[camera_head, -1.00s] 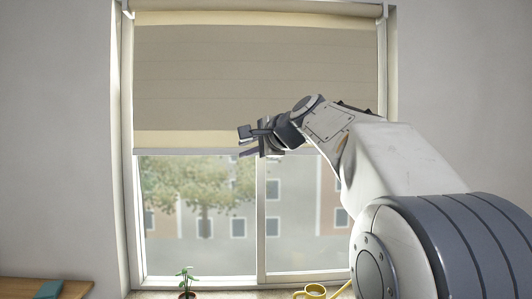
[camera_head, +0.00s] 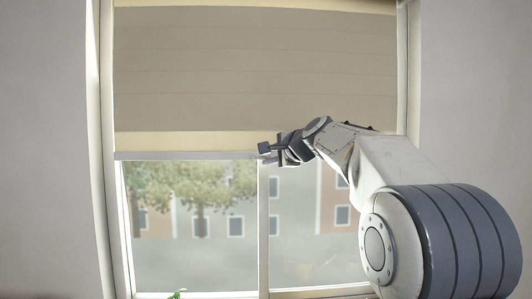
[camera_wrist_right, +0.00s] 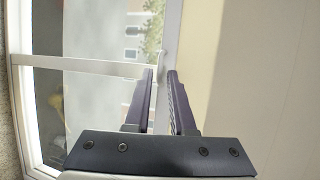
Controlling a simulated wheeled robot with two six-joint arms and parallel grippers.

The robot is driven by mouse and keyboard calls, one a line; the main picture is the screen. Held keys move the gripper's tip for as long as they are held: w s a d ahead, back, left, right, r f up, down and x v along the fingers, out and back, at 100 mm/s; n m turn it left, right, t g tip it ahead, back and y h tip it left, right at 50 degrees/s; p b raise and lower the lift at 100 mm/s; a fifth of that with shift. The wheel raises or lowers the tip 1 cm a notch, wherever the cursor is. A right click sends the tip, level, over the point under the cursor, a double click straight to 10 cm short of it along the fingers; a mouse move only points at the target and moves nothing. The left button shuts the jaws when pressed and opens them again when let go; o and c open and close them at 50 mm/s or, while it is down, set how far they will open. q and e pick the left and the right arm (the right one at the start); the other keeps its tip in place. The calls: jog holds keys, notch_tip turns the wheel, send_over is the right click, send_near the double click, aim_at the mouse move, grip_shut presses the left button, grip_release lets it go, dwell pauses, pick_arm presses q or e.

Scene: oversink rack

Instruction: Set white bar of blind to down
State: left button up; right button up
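The blind (camera_head: 250,65) hangs over the upper half of the window, with the white bar (camera_head: 185,156) level along its lower edge. In the right wrist view, the white bar (camera_wrist_right: 168,45) runs between the two dark fingers of my right gripper (camera_wrist_right: 161,75). The fingers stand close together, one on each side of the bar, and look shut on it. My wrist and arm hide part of the bar's right end. My left gripper is not in view.
The window frame (camera_head: 264,225) stands below and behind the bar, with bare glass below. A green plant tip (camera_head: 177,294) shows at the bottom edge. Bare wall lies left and right of the window.

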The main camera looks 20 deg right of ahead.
jog(key=shift+p+x, duration=0.3)
jog(key=shift+x, duration=0.95)
grip_shut()
dwell(0.5)
